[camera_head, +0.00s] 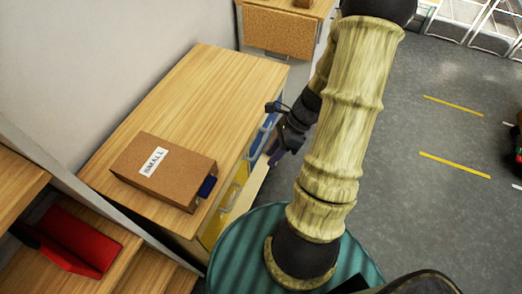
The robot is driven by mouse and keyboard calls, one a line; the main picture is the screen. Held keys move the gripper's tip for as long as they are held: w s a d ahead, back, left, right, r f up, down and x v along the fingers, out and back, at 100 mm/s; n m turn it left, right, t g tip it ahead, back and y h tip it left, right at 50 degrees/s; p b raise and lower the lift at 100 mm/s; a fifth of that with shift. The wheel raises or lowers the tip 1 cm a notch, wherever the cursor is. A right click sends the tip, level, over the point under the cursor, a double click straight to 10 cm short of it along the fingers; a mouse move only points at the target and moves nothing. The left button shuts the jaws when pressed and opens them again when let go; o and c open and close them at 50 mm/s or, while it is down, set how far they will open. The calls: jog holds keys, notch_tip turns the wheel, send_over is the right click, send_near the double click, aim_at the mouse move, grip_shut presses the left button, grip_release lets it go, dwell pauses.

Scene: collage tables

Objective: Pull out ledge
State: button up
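A wooden cabinet (215,85) stands against the wall, with blue and yellow panels (232,196) on its front side. A pale, narrow ledge-like strip (250,188) shows along that front, below the top; how far it sticks out is hard to tell. My gripper (277,130) is at the cabinet's front side, near its right end, close to the blue panel and a dark purple piece (277,149). The fingers are small and dark, so whether they are open or touch anything cannot be told. My arm hides part of the area to the right.
A brown cork box (185,170) labelled SMALL, with a dark blue tab, lies on the cabinet top. A red object (75,243) sits on a wooden shelf at lower left. A cork-fronted drawer unit (280,32) stands behind. Grey floor (445,120) at right is open.

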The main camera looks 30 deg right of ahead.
aim_at(261, 144)
jog(key=d+f+m+t+y+b, duration=0.1)
jog(key=d+f+m+t+b, duration=0.2)
jog(key=d+f+m+t, duration=0.3)
jog(key=d+f+m+t+y+b, duration=0.1)
jog(key=d+f+m+t+b, duration=0.3)
jog(key=m, duration=1.2)
jog(key=d+f+t, duration=0.2)
jog(key=d, duration=0.1)
jog(key=shift+w+d+m+y, duration=0.15)
jog(key=shift+d+m+y, duration=0.15)
jog(key=shift+d, duration=0.1)
jog(key=x, duration=1.7)
jog(key=shift+w+a+r+p, duration=0.1)
jog(key=shift+w+r+p, duration=0.1)
jog(key=shift+w+p, duration=0.15)
grip_shut()
